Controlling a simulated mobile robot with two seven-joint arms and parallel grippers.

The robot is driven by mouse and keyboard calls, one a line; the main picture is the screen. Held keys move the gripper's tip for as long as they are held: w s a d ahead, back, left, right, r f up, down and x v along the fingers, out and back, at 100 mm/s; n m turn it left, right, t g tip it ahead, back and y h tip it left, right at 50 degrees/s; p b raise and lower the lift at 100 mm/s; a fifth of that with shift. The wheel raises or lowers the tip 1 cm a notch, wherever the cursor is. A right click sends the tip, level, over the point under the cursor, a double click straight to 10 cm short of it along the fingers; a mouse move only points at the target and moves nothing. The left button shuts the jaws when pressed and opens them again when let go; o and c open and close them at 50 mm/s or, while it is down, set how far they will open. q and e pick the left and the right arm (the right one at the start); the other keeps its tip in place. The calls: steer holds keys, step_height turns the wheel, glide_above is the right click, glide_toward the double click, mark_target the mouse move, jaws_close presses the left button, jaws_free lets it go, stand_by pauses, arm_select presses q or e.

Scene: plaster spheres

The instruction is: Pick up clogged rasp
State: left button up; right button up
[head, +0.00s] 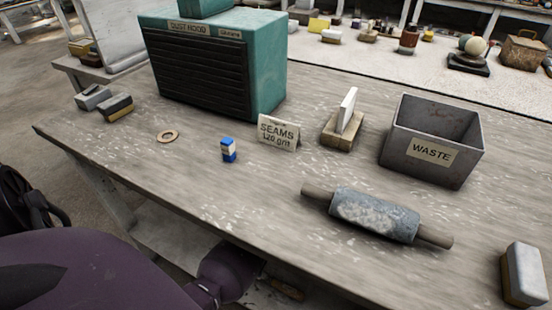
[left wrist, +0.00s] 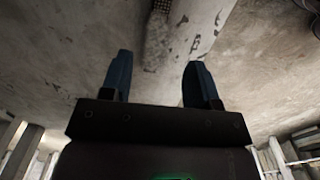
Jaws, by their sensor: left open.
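My left gripper (left wrist: 158,80) is open in the left wrist view, with two dark blue fingers spread apart and nothing between them. In the head view my purple left arm reaches to the table's near edge; its gripper is hidden there. A dark, mesh-textured piece (left wrist: 160,6) with a grey part below it shows beyond the fingers, cut by the top edge; it may be the rasp, but I cannot tell. On the table, a grey-blue roller (head: 375,213) with wooden handles has whitish patches on its surface. My right gripper is not in view.
The worn table (head: 190,195) also holds a teal dust hood (head: 200,65), a blue-and-white block (head: 228,150), a SEAMS card (head: 278,133), a grey WASTE bin (head: 432,140) and a pale-topped block (head: 525,275). A brownish stick (head: 287,289) shows below the table's near edge.

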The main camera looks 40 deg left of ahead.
arm_select(q)
steer(key=b, duration=0.2)
glide_above(264, 277)
steer(key=s, duration=0.1)
step_height(264, 277, down, 4)
steer(key=shift+a+f, duration=0.1)
steer(key=shift+w+f+b, duration=0.1)
steer(key=shift+f+b, duration=0.25)
steer(key=shift+f, duration=0.5)
steer(key=shift+w, duration=0.1)
step_height(264, 277, down, 4)
steer(key=shift+r+b, duration=0.25)
steer(key=shift+b, duration=0.8)
steer(key=shift+f+b, duration=0.45)
steer(key=shift+f, duration=0.35)
steer(key=shift+w+r, duration=0.15)
steer(key=shift+w, duration=0.05)
steer(key=c, duration=0.5)
jaws_close()
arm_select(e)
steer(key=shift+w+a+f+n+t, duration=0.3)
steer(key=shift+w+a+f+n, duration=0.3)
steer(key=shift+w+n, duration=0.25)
